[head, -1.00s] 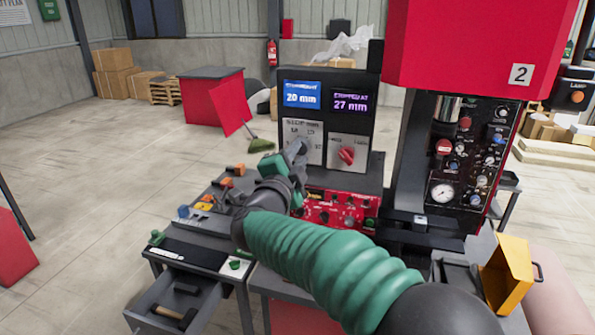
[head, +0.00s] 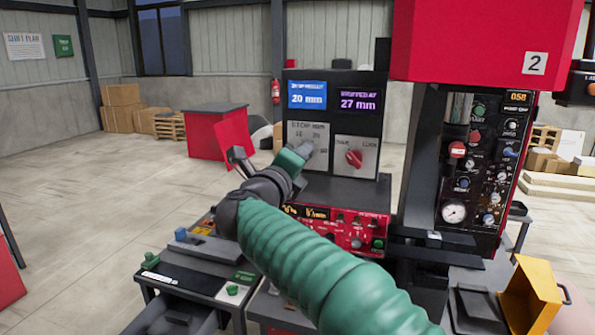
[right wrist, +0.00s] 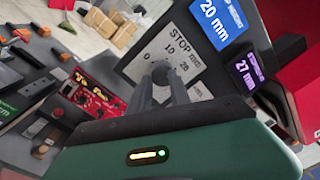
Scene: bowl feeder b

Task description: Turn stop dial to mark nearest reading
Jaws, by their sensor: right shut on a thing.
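The stop dial's grey plate (head: 318,133) is on the front of the dark panel, below a blue screen (head: 307,95) reading 20 mm. A purple screen (head: 358,102) reads "stopped at 27 mm". My right gripper (head: 304,151) is at the plate and hides the dial in the head view. In the right wrist view, the fingers are shut on the small grey stop dial (right wrist: 161,69). The plate (right wrist: 180,52) shows STOP with marks 10 and 20; other marks and the pointer's exact direction are unclear. My left gripper is out of view.
A red selector knob (head: 354,158) is just right of the stop plate. A red control box (head: 345,229) is below. The red press (head: 465,40) and its gauge panel (head: 472,165) stand close on the right. A yellow bin (head: 531,293) is at lower right.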

